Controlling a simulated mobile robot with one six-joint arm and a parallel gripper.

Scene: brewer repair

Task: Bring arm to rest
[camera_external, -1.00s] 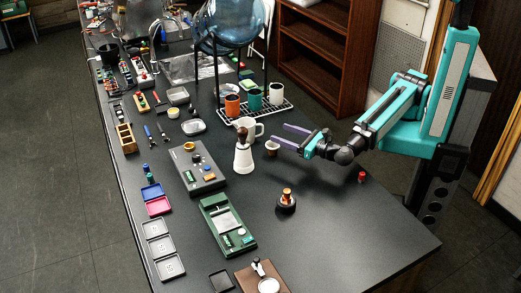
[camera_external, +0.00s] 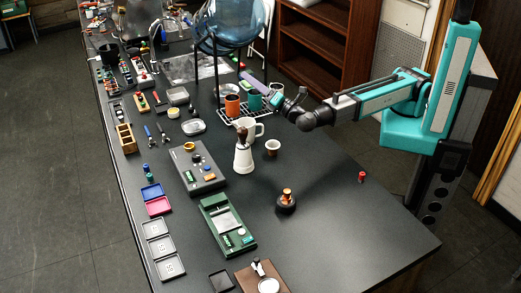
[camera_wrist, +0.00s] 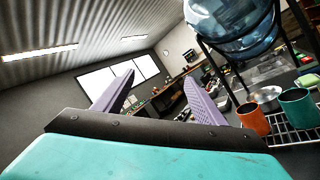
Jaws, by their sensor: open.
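My gripper (camera_external: 244,76) is raised above the bench, in front of the mug rack in the external view. Its purple fingers are spread apart with nothing between them, as the wrist view (camera_wrist: 158,77) shows. My teal arm (camera_external: 385,95) reaches left from its column at a raised height. The wrist view looks across the room towards bright windows.
The rack (camera_external: 232,113) holds an orange mug (camera_external: 232,106), a teal mug and a white mug. A blue water bottle (camera_external: 228,22) on a black stand is close behind the gripper. The bench's right front is mostly clear.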

